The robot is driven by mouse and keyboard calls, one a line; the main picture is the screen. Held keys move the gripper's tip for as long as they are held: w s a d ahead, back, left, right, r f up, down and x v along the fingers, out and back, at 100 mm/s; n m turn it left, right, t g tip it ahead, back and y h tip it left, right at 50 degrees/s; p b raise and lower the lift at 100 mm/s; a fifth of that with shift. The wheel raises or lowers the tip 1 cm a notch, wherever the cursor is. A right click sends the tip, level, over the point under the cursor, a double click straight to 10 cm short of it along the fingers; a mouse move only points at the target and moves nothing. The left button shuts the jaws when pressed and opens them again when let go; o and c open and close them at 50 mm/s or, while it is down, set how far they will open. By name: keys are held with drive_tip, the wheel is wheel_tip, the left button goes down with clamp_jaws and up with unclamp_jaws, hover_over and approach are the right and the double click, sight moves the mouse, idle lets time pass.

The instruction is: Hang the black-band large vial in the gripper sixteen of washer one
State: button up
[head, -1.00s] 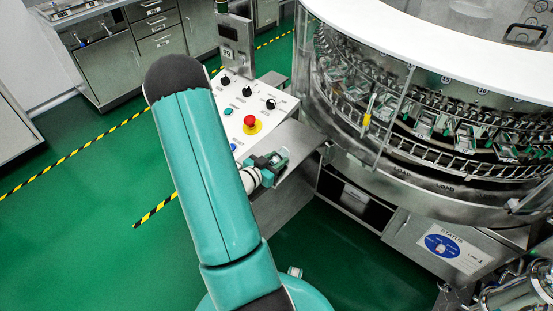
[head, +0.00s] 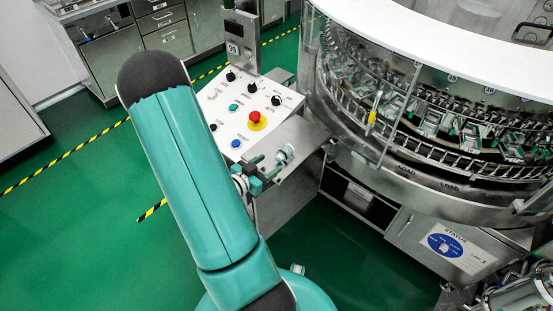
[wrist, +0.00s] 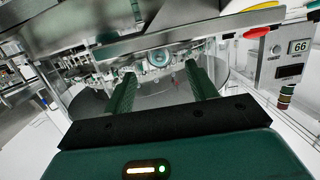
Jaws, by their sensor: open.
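A clear round glass piece (head: 286,154), which looks like the vial, shows in the head view just beyond my gripper (head: 268,167), above a metal ledge beside the washer. Its band colour cannot be made out. My gripper is open, its two green fingers pointing right towards the washer. In the wrist view the fingers of my gripper (wrist: 163,82) stand wide apart, with the round glass (wrist: 160,58) seen end-on between and beyond them. What supports the glass is unclear. The rotary washer (head: 440,125) carries a ring of metal grippers; number sixteen cannot be picked out.
A control panel (head: 250,112) with knobs and a red stop button (head: 255,118) stands close behind my gripper. The metal ledge (head: 300,140) joins it to the washer. A yellow-handled part (head: 374,108) sits at the washer opening. Green floor is clear at left.

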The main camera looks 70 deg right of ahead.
drive_tip(key=v, duration=0.5)
